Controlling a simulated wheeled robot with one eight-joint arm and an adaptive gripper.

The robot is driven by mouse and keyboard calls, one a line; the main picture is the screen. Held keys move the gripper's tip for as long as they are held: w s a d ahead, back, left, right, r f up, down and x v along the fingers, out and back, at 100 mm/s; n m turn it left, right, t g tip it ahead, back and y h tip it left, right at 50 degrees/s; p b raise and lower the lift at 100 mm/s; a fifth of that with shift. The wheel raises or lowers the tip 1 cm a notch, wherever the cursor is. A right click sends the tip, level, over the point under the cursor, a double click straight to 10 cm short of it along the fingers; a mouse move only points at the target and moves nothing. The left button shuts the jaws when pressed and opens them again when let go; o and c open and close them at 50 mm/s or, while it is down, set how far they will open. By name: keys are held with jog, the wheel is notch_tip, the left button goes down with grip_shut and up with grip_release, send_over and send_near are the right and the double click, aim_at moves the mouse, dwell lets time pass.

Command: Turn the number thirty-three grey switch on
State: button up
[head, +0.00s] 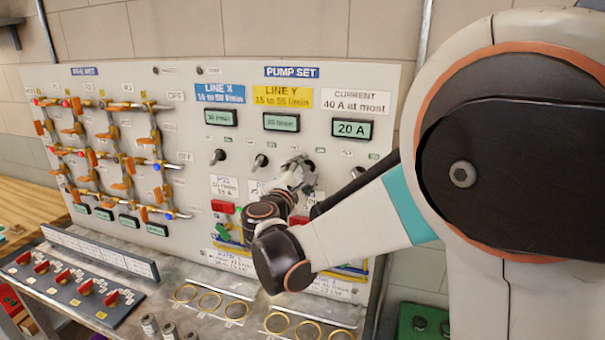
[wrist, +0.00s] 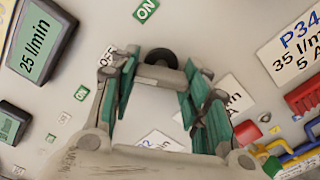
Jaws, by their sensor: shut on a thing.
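A row of small grey switches with dark knobs runs across the pump set panel (head: 400,115). Two of them show left of my gripper, one (head: 217,157) below the LINE X display and one (head: 260,160) further right. My gripper (head: 297,180) is at the switch right of these, covering most of it. In the wrist view the green-padded fingers of my gripper (wrist: 160,85) are shut on this grey switch (wrist: 161,58). An OFF label (wrist: 107,57) lies by the left finger and an ON label (wrist: 146,10) lies above. Its number is hidden; a P34 card (wrist: 295,45) is to the right.
Red handles (wrist: 305,95) with yellow and blue pipes lie close to the right finger. Orange-handled pipework (head: 110,150) fills the panel's left part. A bench with red switches (head: 60,275) and brass rings (head: 210,300) stands below the panel.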

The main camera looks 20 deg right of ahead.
jog(key=shift+m, duration=0.3)
jog(key=m, duration=0.5)
jog(key=shift+m+b, duration=0.3)
jog(key=shift+b, duration=0.05)
jog(key=m, duration=0.5)
jog(key=shift+r+m, duration=0.1)
jog(key=shift+m, duration=0.2)
jog(key=shift+s, duration=0.1)
jog(key=o, duration=1.1)
jog(key=shift+c, duration=0.2)
jog(key=shift+r, duration=0.1)
